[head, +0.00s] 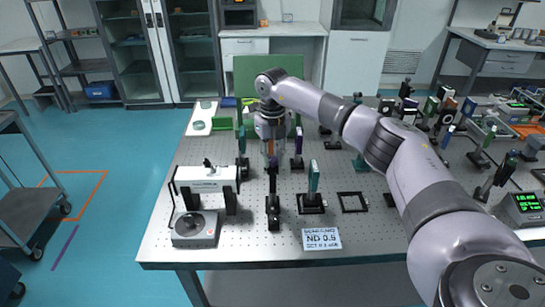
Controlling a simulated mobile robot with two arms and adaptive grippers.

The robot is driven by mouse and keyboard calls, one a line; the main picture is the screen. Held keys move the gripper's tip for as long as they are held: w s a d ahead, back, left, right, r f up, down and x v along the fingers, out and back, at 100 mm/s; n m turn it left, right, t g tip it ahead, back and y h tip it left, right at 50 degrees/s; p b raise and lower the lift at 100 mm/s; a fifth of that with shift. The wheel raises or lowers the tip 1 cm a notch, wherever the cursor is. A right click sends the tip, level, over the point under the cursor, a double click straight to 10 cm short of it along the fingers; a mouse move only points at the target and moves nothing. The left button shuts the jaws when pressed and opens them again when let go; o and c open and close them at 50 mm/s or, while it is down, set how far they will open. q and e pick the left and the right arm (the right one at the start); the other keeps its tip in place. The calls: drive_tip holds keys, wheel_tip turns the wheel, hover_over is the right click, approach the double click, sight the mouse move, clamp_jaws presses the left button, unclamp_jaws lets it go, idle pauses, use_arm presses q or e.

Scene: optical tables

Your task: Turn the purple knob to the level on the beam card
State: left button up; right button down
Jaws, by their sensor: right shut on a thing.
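My right gripper (270,160) comes down from above, over the left middle of the optical table (190,240). It is shut on the purple knob, which the fingers hide almost wholly. A dark post mount (273,212) stands just below and in front of the fingers. A purple-edged optic (298,140) stands upright just right of the gripper. The white beam card (321,239) lies near the table's front edge and reads "ND 0.5"; its smaller second line is hard to read. My left gripper is not in view.
A white bench device (207,180) and a grey box with a round top (194,229) stand to the left. Several mounts crowd the back right. A green panel (250,82) stands behind.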

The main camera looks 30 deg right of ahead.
sight(272, 158)
drive_tip(key=shift+r, duration=0.1)
drive_tip(key=c, duration=1.3)
unclamp_jaws()
drive_tip(key=shift+c, duration=0.2)
wheel_tip(272, 158, up, 12)
